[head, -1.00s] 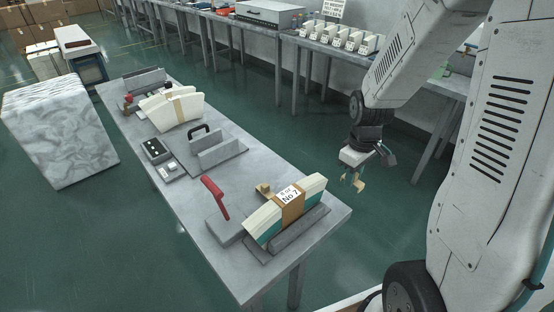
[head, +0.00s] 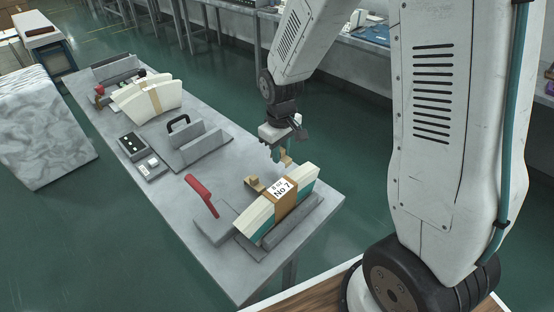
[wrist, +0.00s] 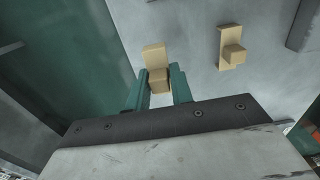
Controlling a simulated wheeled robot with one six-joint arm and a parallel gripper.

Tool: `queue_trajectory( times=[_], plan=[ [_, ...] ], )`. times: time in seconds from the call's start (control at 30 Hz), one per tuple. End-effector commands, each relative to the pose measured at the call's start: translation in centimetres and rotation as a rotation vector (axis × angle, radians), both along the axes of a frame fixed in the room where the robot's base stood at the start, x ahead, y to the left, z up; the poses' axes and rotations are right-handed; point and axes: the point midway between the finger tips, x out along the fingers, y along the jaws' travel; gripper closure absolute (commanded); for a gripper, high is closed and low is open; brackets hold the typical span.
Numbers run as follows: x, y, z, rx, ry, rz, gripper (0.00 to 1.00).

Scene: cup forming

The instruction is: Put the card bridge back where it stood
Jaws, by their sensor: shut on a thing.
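My gripper (wrist: 159,88) is shut on a small tan stepped piece, the card bridge (wrist: 154,60), held between its green fingers. In the head view my gripper (head: 279,153) hangs over the table's far edge, behind the stack banded No 7, with the card bridge (head: 285,158) at its tips. A similar tan piece (head: 254,184) sits on the table beside that stack. It shows apart from the held piece, to its right, in the wrist view (wrist: 231,50).
The cream and teal card stack (head: 300,189) stands in a grey cradle at the table's near end. A red lever (head: 202,194) rises beside it. Further along are a grey fixture with a black handle (head: 178,122), a button box (head: 132,145) and another card stack (head: 130,102).

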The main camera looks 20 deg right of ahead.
Motion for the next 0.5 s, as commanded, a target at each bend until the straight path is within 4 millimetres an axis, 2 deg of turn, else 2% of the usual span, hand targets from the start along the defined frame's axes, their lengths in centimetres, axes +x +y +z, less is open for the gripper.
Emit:
queue_trajectory(
  times=[0.17,0.33,0.5],
  plan=[
    [0.6,1.1,-0.1,0.0,-0.001,0.002,1.0],
    [0.5,1.0,-2.8,-0.001,0.004,-0.001,1.0],
    [0.5,1.0,-3.7,0.0,0.0,-0.002,1.0]
  ],
)
